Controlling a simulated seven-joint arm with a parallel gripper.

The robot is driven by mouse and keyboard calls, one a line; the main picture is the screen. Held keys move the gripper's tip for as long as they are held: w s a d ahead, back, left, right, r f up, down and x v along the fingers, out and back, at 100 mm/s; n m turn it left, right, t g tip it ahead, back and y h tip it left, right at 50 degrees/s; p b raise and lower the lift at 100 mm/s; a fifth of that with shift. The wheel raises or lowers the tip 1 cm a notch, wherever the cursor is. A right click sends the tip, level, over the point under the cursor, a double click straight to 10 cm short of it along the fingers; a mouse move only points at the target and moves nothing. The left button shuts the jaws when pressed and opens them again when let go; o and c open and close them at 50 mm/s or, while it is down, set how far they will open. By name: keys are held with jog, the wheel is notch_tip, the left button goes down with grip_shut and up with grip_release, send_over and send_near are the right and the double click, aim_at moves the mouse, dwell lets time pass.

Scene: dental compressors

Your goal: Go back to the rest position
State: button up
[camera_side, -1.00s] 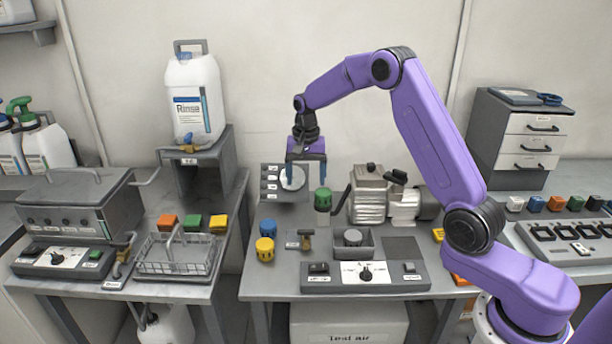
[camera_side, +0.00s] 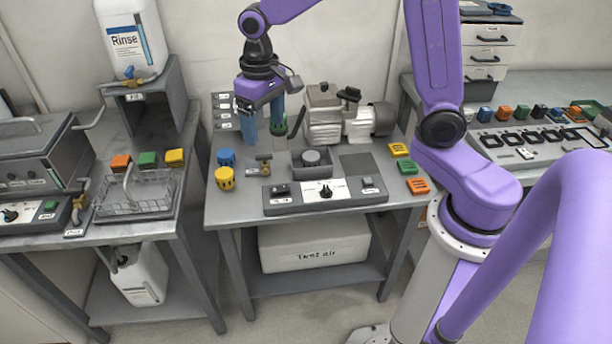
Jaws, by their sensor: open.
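My gripper (camera_side: 262,122) hangs from my purple arm over the back left of the middle bench (camera_side: 235,205). Its two blue fingers point down and stand apart, with nothing visible held between them. The right finger overlaps the green-capped post (camera_side: 279,127) in the picture; I cannot tell whether they touch. The gauge panel (camera_side: 222,108) stands just left of the fingers, its dial now hidden behind the gripper.
The compressor (camera_side: 335,118) stands right of my gripper. Blue (camera_side: 226,157) and yellow (camera_side: 225,180) knobs, a brass valve (camera_side: 264,165), a grey box (camera_side: 311,162) and a control panel (camera_side: 325,195) lie in front. The Rinse jug (camera_side: 130,45) is on a stand at left.

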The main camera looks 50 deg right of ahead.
jog(key=s+d+n, duration=0.3)
jog(key=s+n, duration=0.8)
jog(key=s, duration=1.4)
jog(key=shift+s+d+n, duration=0.2)
jog(key=shift+s+n, duration=0.2)
